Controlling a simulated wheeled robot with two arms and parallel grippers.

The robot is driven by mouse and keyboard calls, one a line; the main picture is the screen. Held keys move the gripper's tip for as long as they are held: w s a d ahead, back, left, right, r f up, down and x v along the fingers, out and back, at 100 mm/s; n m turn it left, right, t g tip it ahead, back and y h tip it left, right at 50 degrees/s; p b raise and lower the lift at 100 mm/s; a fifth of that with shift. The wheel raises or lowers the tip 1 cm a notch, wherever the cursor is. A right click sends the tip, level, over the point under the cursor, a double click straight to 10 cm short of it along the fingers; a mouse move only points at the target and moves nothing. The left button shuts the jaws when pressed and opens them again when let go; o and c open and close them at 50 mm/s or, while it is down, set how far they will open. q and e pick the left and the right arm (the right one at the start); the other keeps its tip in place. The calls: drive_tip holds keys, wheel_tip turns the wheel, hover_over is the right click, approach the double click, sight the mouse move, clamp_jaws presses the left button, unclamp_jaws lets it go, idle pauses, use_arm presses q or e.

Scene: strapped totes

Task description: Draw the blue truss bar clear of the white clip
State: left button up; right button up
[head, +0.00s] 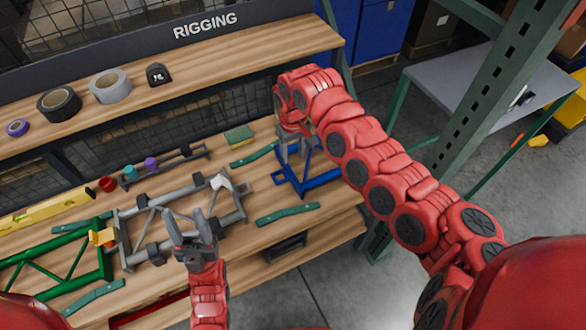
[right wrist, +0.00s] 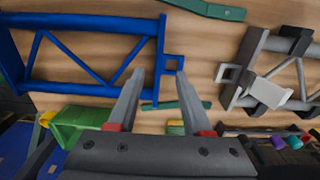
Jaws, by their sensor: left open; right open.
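The blue truss bar (head: 312,180) lies on the wooden bench, right of the grey truss (head: 150,222). It fills the left of the right wrist view (right wrist: 85,57). The white clip (head: 221,181) sits on the grey truss near its right end and also shows in the right wrist view (right wrist: 268,92). A strip of bare wood separates the blue bar's end from the grey truss. My right gripper (right wrist: 160,73) is open, its fingertips either side of the blue bar's end tab; contact cannot be told. My left gripper (head: 190,214) is open and empty in front of the grey truss.
Green strips (head: 287,214) lie around the trusses. A green truss (head: 60,262) with an orange clip (head: 103,237) is at the left. A sponge (head: 239,134), a yellow level (head: 45,213) and coloured cups line the back. A green post (head: 490,105) stands at right.

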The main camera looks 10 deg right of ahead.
drive_tip(key=shift+r, duration=2.6)
